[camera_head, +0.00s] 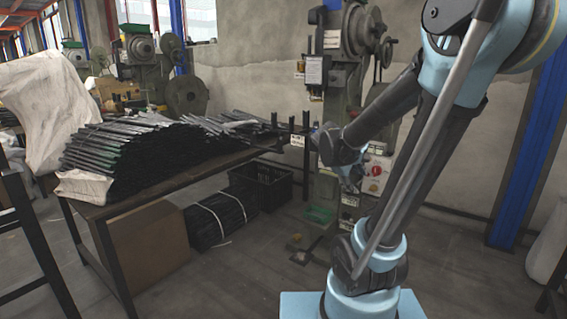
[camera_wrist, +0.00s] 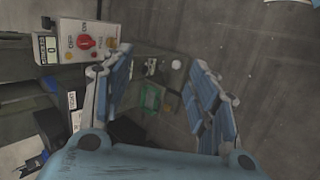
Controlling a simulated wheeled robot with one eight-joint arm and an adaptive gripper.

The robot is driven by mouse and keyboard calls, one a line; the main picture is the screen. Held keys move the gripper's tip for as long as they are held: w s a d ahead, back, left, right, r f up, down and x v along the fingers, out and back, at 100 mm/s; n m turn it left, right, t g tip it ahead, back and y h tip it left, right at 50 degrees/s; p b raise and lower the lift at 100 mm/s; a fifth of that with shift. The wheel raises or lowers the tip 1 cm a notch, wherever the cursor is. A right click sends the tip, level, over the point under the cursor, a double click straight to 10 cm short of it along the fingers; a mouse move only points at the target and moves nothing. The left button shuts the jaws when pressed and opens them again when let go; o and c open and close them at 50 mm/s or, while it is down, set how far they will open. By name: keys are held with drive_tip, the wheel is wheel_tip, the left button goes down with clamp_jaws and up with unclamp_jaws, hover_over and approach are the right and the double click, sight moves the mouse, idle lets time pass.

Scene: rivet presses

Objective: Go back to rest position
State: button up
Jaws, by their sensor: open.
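My gripper (camera_wrist: 160,100) shows in the wrist view with its two blue-padded fingers spread wide apart and nothing between them. In the head view my arm rises at the right and bends down toward the front of the rivet press (camera_head: 352,60); the gripper there is small and partly hidden by my own arm. The press's control box (camera_wrist: 88,41), with a red knob, is to the left of the fingers in the wrist view. The red knob also shows in the head view (camera_head: 376,170), close beside my gripper.
A table (camera_head: 150,193) at the left carries a heap of dark metal strips (camera_head: 150,150). Below it are a cardboard box (camera_head: 148,240), a bundle of strips (camera_head: 215,218) and a black crate (camera_head: 262,183). A blue post (camera_head: 530,150) stands at the right. The floor in front is clear.

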drive_tip(key=s+a+f+m+g+y, duration=0.1)
drive_tip(key=s+a+f+m+y, duration=0.1)
drive_tip(key=s, duration=0.5)
drive_tip(key=s+a+f+m+g+y, duration=0.1)
drive_tip(key=s+a+f+m+y, duration=0.1)
drive_tip(key=s, duration=0.5)
drive_tip(key=s+a+f+m+g+y, duration=0.1)
drive_tip(key=s+a+f+m+y, duration=0.1)
drive_tip(key=s+m, duration=0.3)
drive_tip(key=shift+s+a+f+y, duration=0.3)
drive_tip(key=shift+s+f, duration=0.6)
drive_tip(key=shift+s, duration=0.1)
drive_tip(key=shift+w+f, duration=0.2)
drive_tip(key=shift+w, duration=0.2)
